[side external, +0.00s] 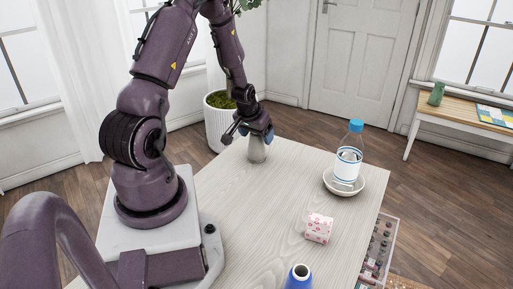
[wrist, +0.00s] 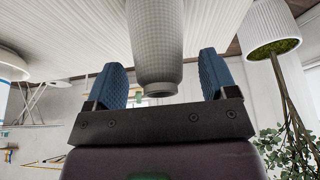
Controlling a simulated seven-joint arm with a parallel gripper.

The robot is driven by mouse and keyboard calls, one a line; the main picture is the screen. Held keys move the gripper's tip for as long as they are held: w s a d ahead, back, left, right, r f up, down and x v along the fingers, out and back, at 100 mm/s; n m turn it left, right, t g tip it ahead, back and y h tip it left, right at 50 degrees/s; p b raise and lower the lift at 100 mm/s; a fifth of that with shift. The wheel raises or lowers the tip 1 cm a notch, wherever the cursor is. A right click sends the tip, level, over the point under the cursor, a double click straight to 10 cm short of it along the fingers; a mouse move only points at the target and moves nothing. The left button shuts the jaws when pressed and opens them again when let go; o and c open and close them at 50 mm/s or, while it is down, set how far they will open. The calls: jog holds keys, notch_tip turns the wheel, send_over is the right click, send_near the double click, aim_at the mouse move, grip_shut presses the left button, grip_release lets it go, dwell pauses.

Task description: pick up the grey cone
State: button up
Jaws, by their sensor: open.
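The grey cone (side external: 257,152) stands at the far end of the wooden table (side external: 238,215) in the side view. In the wrist view the grey cone (wrist: 157,45) sits between two blue finger pads, its narrow end toward my gripper. My gripper (side external: 256,135) is over the top of the cone, fingers on either side. In the wrist view my gripper (wrist: 160,84) is open, with gaps between the pads and the cone. My gripper partly hides the cone's top in the side view.
A bottle with a blue cap (side external: 348,158) stands in a white bowl (side external: 343,186) to the right. A pink patterned roll (side external: 318,228) and a blue cone (side external: 298,278) are nearer the front. A white planter (side external: 222,122) stands beyond the table edge. The table's middle is clear.

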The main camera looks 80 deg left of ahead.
jog(key=c, duration=1.3)
